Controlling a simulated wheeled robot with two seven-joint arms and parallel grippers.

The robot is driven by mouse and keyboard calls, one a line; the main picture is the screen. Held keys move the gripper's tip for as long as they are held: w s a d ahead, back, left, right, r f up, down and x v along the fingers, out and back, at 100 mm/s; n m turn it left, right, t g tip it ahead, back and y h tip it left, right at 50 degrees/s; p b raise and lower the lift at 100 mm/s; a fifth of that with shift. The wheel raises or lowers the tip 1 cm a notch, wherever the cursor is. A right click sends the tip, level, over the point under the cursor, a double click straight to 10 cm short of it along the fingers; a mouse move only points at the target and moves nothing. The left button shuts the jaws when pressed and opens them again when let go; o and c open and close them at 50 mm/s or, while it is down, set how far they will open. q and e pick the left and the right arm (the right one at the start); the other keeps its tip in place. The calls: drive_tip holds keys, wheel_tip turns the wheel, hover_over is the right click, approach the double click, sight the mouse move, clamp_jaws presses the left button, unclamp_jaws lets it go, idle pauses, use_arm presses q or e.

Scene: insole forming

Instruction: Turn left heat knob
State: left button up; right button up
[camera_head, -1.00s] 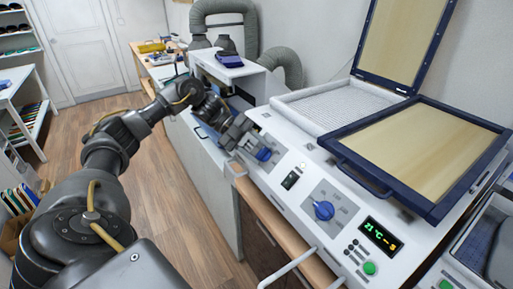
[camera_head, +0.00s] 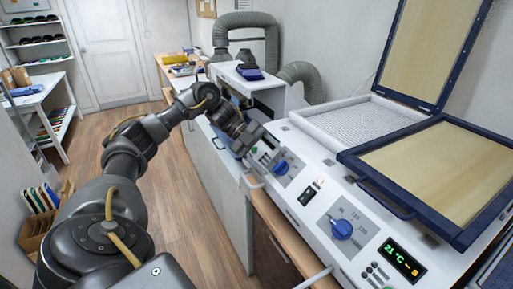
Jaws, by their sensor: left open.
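The left heat knob (camera_head: 282,167) is blue and sits on a grey dial plate at the left end of the white machine's sloped front panel. My left gripper (camera_head: 254,141) is open and empty, above and to the left of this knob in the picture, apart from it. A second blue knob (camera_head: 342,229) sits further right on the same panel, on its own marked dial plate. My right gripper is not in view.
A small lamp (camera_head: 320,182) glows pale yellow between the knobs. A green display (camera_head: 403,260) reads about 21 °C. A blue-framed panel (camera_head: 440,175) overhangs the machine's right side. A white perforated bed (camera_head: 355,128) lies behind the knobs.

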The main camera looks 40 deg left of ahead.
use_arm(q)
drive_tip(key=p+v, duration=0.3)
drive_tip(key=v, duration=0.5)
drive_tip(key=shift+a, duration=0.2)
idle(0.4)
